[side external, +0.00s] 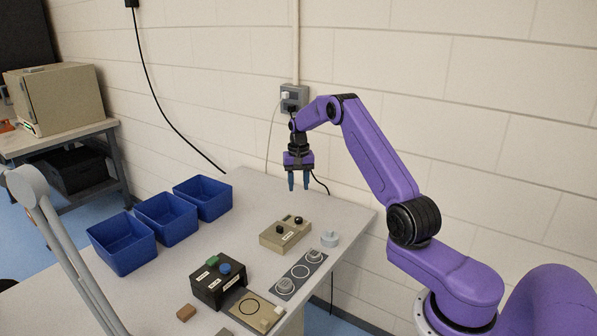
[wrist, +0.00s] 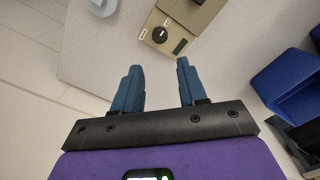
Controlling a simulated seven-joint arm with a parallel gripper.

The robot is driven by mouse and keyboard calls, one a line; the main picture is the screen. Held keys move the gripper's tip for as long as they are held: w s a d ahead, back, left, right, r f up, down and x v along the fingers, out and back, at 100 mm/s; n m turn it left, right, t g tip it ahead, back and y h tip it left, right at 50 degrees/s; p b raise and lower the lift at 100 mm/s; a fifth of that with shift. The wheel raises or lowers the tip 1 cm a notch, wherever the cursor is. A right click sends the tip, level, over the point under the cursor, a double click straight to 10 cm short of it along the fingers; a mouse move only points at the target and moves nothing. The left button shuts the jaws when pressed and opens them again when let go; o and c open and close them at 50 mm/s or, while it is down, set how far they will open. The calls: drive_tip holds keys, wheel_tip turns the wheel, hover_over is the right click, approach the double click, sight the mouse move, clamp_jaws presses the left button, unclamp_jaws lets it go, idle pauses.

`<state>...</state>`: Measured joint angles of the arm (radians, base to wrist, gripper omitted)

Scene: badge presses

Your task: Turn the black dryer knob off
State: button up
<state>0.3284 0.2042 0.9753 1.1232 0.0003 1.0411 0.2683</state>
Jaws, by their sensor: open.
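A beige control box (side external: 284,235) stands on the table in the side view, with two small black controls on top and a pale label on its front. Which control is the dryer knob, I cannot read. In the wrist view the beige box (wrist: 197,22) shows a round black knob (wrist: 160,35) and a dark slot-like part beside it; the top of the box is cut off by the frame. My gripper (side external: 298,187) is open and empty, pointing down, well above the table and behind the box. Its blue fingers (wrist: 158,66) are apart and touch nothing.
A black box (side external: 217,287) with a green and a blue control sits nearer the camera. A grey plate (side external: 300,273) with round parts lies right of it, beside a beige plate (side external: 252,312). Several blue bins (side external: 166,219) line the left. The table behind the box is clear.

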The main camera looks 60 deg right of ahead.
drive_tip(key=shift+r, duration=2.3)
drive_tip(key=a+r+n, duration=0.3)
drive_tip(key=a, duration=0.6)
drive_tip(key=a+r+n, duration=0.2)
drive_tip(key=a, duration=0.7)
drive_tip(key=s+a+r+n, duration=0.3)
drive_tip(key=s+a+n, duration=0.2)
drive_tip(key=s+a, duration=0.5)
drive_tip(key=s+a+r+n, duration=0.1)
drive_tip(key=s+a+n, duration=0.4)
drive_tip(key=s+a, duration=0.6)
drive_tip(key=s+d+n, duration=0.2)
drive_tip(key=s+n, duration=0.1)
drive_tip(key=s, duration=0.6)
drive_tip(key=s+d+f+n, duration=0.1)
drive_tip(key=s+d+n, duration=0.1)
drive_tip(key=s, duration=0.7)
drive_tip(key=shift+s+f+n, duration=0.3)
drive_tip(key=shift+n, duration=0.6)
drive_tip(key=shift+a, duration=0.1)
